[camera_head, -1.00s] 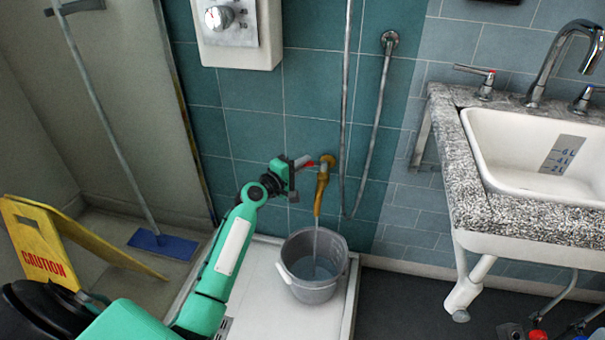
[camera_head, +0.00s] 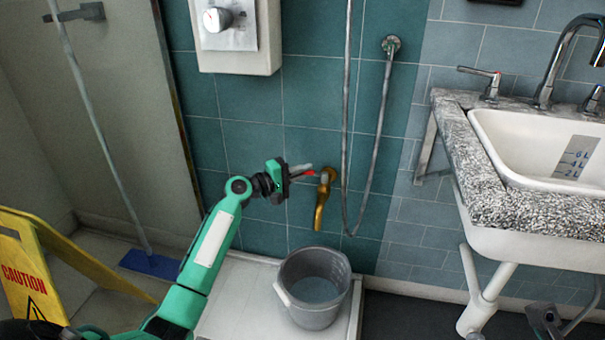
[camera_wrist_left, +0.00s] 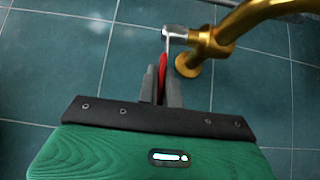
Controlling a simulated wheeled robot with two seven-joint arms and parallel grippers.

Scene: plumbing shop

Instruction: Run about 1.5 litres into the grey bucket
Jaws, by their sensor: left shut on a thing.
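The grey bucket (camera_head: 318,317) stands upright on the white shower tray, below the brass tap. Water (camera_head: 314,290) lies in it, its surface well below the rim. The brass tap (camera_head: 322,204) comes out of the teal wall with its spout pointing down; no stream shows under it. My left gripper (camera_head: 299,171) is at the tap, shut on its red lever (camera_wrist_left: 162,68). In the left wrist view the fingers (camera_wrist_left: 161,88) lie on both sides of the lever, and the brass body (camera_wrist_left: 228,27) is just beyond. My right gripper is not in view.
The white shower tray (camera_head: 238,300) has a raised edge. A sink (camera_head: 510,150) with level marks stands at right. A yellow caution sign (camera_head: 22,262) and a blue mop (camera_head: 150,264) are at left.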

